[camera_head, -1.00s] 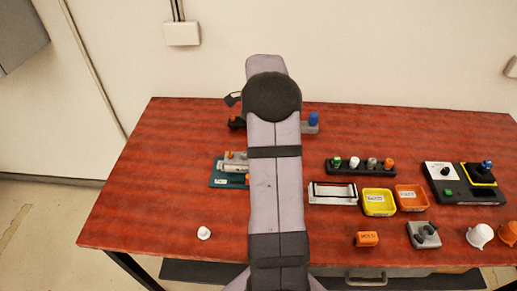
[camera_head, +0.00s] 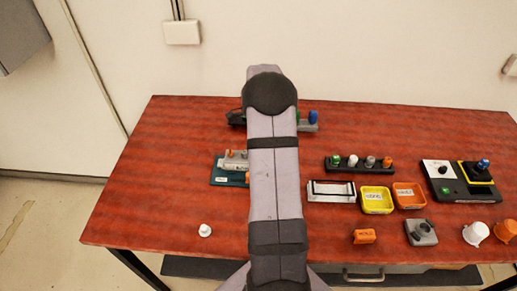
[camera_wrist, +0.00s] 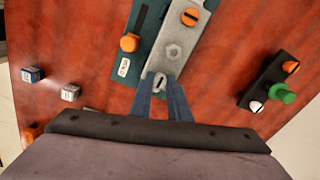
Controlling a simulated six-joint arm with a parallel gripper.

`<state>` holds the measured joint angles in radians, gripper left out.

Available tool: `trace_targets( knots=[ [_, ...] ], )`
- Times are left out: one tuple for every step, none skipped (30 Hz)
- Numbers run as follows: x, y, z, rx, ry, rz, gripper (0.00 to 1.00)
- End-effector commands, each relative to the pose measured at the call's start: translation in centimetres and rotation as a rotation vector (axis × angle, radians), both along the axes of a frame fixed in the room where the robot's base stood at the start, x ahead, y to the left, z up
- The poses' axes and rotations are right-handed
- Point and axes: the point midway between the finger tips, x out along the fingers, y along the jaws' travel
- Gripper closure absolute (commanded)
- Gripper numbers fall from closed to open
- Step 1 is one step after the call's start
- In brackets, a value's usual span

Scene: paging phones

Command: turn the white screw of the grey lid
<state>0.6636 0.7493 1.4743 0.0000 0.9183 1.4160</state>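The grey lid (camera_wrist: 167,62) lies on a teal base (camera_wrist: 150,30) in the wrist view, with an orange slotted screw (camera_wrist: 190,17) at its upper end and a grey hex nut (camera_wrist: 174,51) between. The white screw (camera_wrist: 159,82) is at the lid's lower end. My gripper (camera_wrist: 160,86) has its two blue-grey fingertips at this screw, one on each side. Whether they press on it or stand slightly apart, I cannot tell. In the head view, the teal base (camera_head: 216,180) and grey lid (camera_head: 228,164) show left of my arm, which hides the gripper and white screw.
An orange knob (camera_wrist: 129,43) stands beside the lid. A black holder (camera_wrist: 268,82) with orange, white and green pegs lies to the right in the wrist view. In the head view, yellow (camera_head: 377,200) and orange trays are right of my arm. A white cone (camera_head: 205,230) stands front left.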

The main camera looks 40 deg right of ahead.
Motion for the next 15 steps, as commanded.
trace_targets(
  knots=[
    [0.01, 0.00, 0.02, 0.000, 0.000, 0.000, 1.00],
    [0.01, 0.00, 0.03, 0.000, 0.000, 0.000, 1.00],
    [0.01, 0.00, 0.03, 0.000, 0.000, 0.000, 1.00],
    [0.01, 0.00, 0.04, 0.000, 0.000, 0.001, 1.00],
    [0.01, 0.00, 0.04, 0.000, 0.000, 0.003, 1.00],
    [0.02, -0.01, 0.04, 0.000, 0.000, 0.006, 1.00],
    [0.02, -0.01, 0.05, 0.000, -0.001, 0.010, 1.00],
    [0.02, -0.01, 0.05, 0.000, -0.001, 0.014, 1.00],
    [0.02, -0.01, 0.05, 0.000, -0.001, 0.022, 1.00],
    [0.03, -0.01, 0.05, 0.000, -0.001, 0.028, 1.00],
    [0.03, -0.01, 0.05, 0.000, -0.001, 0.037, 1.00],
    [0.03, -0.02, 0.06, 0.000, -0.001, 0.052, 1.00],
    [0.03, -0.02, 0.05, 0.000, -0.001, 0.063, 1.00],
    [0.03, -0.02, 0.06, 0.000, -0.001, 0.077, 1.00],
    [0.04, -0.02, 0.06, 0.000, -0.001, 0.098, 1.00]
  ],
)
